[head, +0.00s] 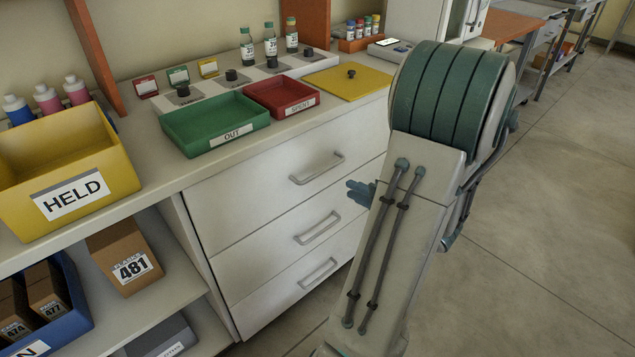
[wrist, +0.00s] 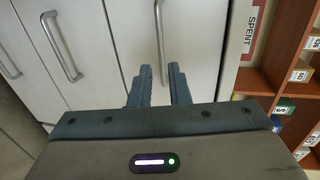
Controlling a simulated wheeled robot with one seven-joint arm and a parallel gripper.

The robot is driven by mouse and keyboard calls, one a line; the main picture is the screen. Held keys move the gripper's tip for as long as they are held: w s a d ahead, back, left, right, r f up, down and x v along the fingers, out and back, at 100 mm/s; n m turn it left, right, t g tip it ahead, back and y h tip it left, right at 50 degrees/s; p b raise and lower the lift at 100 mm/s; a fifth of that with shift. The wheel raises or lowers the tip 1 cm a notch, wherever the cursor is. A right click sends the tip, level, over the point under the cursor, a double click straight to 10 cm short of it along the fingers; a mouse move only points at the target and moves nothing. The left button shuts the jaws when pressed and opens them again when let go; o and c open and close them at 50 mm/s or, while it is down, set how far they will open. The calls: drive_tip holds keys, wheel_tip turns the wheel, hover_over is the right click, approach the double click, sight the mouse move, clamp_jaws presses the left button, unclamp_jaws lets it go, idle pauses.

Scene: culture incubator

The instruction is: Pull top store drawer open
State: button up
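The top store drawer (head: 262,192) is the uppermost of three pale drawer fronts under the counter, and it looks closed. Its metal bar handle (head: 317,168) also shows upright in the wrist view (wrist: 159,35). My gripper (head: 359,191) is in front of the drawers, to the right of and slightly below that handle in the head view. In the wrist view its two blue fingers (wrist: 159,80) are open, and one end of the top handle shows between them in the picture. I see no contact with the handle; the depth gap is unclear.
Below are the middle handle (head: 317,228) and bottom handle (head: 318,273). On the counter stand a green OUT tray (head: 215,122), a red SPENT tray (head: 282,96) and a yellow HELD bin (head: 65,160). Open shelving lies left of the drawers. Floor is clear at the right.

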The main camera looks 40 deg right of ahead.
sight(320, 174)
drive_tip(key=b+x, duration=0.1)
drive_tip(key=x, duration=1.2)
drive_tip(key=shift+w+d+f, duration=0.1)
drive_tip(key=shift+w, duration=0.25)
clamp_jaws()
